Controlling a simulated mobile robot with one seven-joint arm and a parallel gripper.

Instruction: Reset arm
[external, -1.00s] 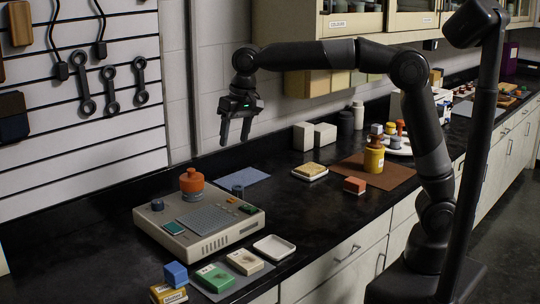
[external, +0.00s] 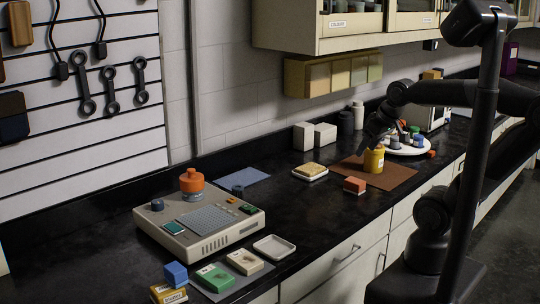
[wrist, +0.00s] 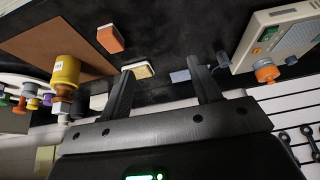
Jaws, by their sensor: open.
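My gripper (external: 366,143) is at the right part of the black counter, in front of the upper part of a yellow jar (external: 374,161) in the external view. In the wrist view the two fingers of my gripper (wrist: 162,78) are spread apart with nothing between them. The yellow jar (wrist: 66,69) with its brownish top stands to the left of the fingers there, apart from them. My arm reaches in from the right, bent low beside my dark column.
A grey device (external: 200,222) with an orange-topped jar (external: 191,181) stands at left. A white round tray (external: 412,150) holds several small coloured pieces. A red-orange block (external: 355,185) lies by the brown mat (external: 395,178). Wall cabinets (external: 320,30) hang above the counter.

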